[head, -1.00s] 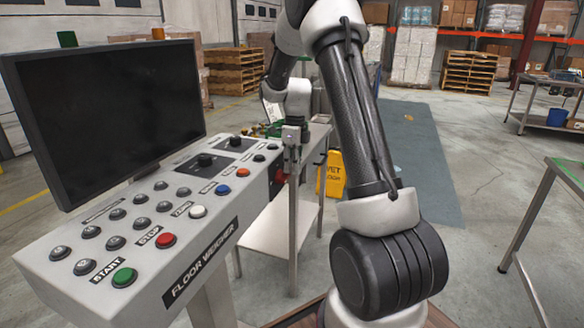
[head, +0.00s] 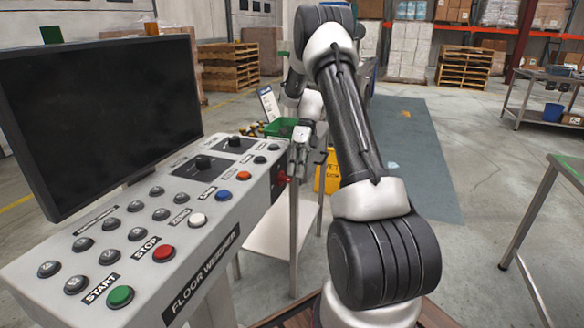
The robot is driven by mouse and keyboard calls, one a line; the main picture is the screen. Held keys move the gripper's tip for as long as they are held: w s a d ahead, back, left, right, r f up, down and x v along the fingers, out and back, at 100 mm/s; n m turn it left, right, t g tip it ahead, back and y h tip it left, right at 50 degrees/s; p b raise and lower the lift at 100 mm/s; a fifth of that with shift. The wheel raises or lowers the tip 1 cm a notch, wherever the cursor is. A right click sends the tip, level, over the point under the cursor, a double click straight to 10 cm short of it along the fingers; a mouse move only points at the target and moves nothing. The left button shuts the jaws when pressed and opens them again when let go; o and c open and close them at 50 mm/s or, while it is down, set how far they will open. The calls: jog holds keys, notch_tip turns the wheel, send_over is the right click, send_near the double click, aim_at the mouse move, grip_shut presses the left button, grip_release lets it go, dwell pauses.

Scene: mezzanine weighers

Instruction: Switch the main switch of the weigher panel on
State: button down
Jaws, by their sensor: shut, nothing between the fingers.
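The weigher panel (head: 217,229) is a pale sloped console lettered FLOOR WEIGHER, at the left of the head view. A red knob (head: 283,177) shows on its dark far-right end face, partly hidden near my fingers; it looks like the main switch, but its setting cannot be read.
A black monitor (head: 100,115) stands on the panel's left. Several push buttons cover its top, including a green START button (head: 120,296) and a red STOP button (head: 164,253). A grey table (head: 283,232), a green bin (head: 282,127) and a yellow floor sign (head: 332,172) lie beyond.

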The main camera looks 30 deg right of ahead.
jog(key=shift+d+f, duration=0.1)
jog(key=shift+f, duration=0.4)
jog(key=shift+w+f, duration=0.1)
jog(key=shift+f, duration=0.3)
dwell(0.6)
jog(key=v, duration=1.2)
